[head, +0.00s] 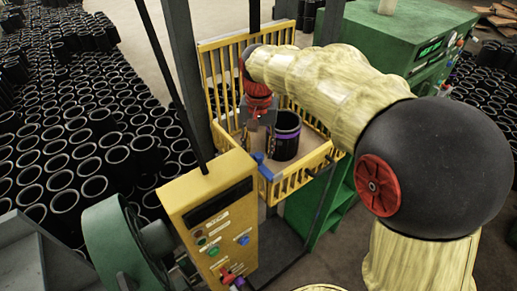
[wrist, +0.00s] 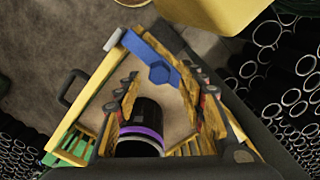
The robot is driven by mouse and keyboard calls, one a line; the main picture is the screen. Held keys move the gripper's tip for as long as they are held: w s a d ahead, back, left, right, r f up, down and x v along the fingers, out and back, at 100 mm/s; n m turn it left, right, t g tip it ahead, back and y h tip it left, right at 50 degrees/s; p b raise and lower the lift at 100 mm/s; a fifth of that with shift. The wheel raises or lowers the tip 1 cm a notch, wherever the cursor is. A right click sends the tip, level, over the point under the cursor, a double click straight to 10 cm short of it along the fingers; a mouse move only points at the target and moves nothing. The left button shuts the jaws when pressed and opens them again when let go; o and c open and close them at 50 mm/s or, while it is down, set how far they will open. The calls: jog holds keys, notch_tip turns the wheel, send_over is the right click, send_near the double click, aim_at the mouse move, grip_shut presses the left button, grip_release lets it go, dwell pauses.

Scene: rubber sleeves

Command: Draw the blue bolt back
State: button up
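The blue bolt (wrist: 146,54) lies along the front edge of a yellow barred cage, with a blue knob (wrist: 160,73) on it. In the head view the blue bolt (head: 265,172) shows at the cage's front, near the yellow control box. My gripper (head: 258,138) points down over the cage. In the wrist view my gripper (wrist: 158,88) has its two worn yellow fingers spread apart with nothing held between them; the knob shows just beyond the tips. I cannot tell the exact height of the tips above it.
A black sleeve with a purple band (head: 286,137) stands inside the cage (head: 301,178), close to my gripper. The yellow control box (head: 214,216) stands in front on the left. Green machinery (head: 385,40) stands behind at right. Many black sleeves (head: 85,150) cover the floor at left.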

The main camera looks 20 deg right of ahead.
jog(key=shift+f, duration=0.4)
jog(key=shift+c, duration=0.3)
grip_shut()
dwell(0.5)
